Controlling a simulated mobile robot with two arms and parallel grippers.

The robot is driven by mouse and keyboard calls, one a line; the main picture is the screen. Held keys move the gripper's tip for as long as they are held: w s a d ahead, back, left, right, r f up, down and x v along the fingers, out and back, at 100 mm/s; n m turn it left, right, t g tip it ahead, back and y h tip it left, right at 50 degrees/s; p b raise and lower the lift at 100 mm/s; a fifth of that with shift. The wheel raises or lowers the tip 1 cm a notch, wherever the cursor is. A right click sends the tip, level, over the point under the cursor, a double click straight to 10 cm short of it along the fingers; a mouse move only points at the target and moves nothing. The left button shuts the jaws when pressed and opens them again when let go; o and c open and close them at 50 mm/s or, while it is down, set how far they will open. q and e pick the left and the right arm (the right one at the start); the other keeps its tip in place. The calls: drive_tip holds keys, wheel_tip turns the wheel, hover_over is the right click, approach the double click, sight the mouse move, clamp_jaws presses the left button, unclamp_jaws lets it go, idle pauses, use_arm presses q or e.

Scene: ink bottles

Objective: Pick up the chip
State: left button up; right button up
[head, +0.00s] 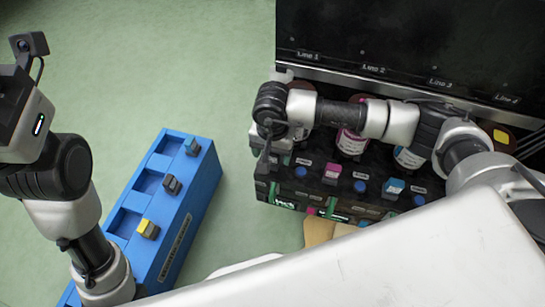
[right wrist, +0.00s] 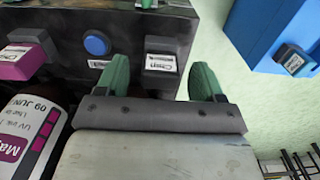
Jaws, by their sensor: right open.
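In the right wrist view, a dark grey chip with a white label (right wrist: 161,60) sits in the top of the dark machine. My right gripper (right wrist: 158,75) is open, with one green fingertip to either side of this chip. I cannot tell whether the fingers touch it. In the head view, my right gripper (head: 266,162) is at the left end of the machine's front row, and the chip there is largely hidden by it. My left arm comes in at the left of the head view, but its fingers do not show.
The machine (head: 300,187) has blue buttons, a magenta chip (head: 332,173) and a blue chip (head: 393,188). Ink bottles (head: 350,143) stand behind. A blue rack (head: 200,196) with several chips stands left. Green floor is clear between rack and machine.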

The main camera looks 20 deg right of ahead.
drive_tip(key=c, duration=1)
